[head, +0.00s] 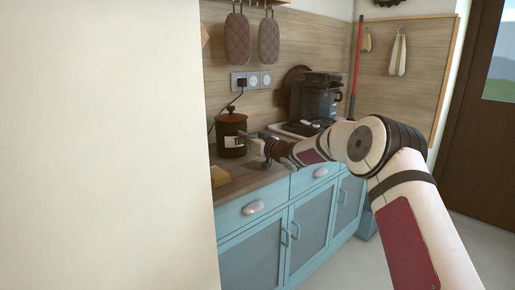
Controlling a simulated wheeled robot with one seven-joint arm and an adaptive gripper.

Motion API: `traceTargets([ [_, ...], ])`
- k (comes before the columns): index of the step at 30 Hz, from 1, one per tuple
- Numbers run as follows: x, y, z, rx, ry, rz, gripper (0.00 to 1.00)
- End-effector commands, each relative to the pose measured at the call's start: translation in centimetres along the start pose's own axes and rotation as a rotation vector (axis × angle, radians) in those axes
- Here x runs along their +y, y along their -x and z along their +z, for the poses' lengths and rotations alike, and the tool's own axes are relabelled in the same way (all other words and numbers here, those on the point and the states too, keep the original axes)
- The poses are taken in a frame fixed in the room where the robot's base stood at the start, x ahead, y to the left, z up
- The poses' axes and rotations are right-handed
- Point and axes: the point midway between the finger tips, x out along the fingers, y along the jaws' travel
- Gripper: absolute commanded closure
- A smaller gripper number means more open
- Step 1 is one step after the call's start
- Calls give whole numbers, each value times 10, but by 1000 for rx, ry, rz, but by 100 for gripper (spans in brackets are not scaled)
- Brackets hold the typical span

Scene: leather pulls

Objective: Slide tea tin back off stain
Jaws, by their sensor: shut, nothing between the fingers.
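The tea tin (230,140) is a dark reddish-brown canister with a black lid and knob and a pale label on its front. It stands upright on the wooden counter near the wall. My gripper (256,142) is shut and empty at the tin's right front side, close to the label. I cannot tell if it touches the tin. No stain shows; any mark under or behind the tin is hidden.
A dark coffee machine (318,97) stands farther right. A white wall blocks the left.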

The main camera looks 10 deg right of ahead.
Motion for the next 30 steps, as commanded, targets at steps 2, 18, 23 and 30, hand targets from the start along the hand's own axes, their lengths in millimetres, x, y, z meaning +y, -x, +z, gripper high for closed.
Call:
traceTargets([
  [2, -4, -5, 15, -18, -9, -5, 100],
  [18, -4, -30, 16, -19, -8, -5, 100],
  [23, -3, -28, 15, -20, -9, -5, 100],
  [30, 0, -3, 15, -22, -9, 0, 100],
])
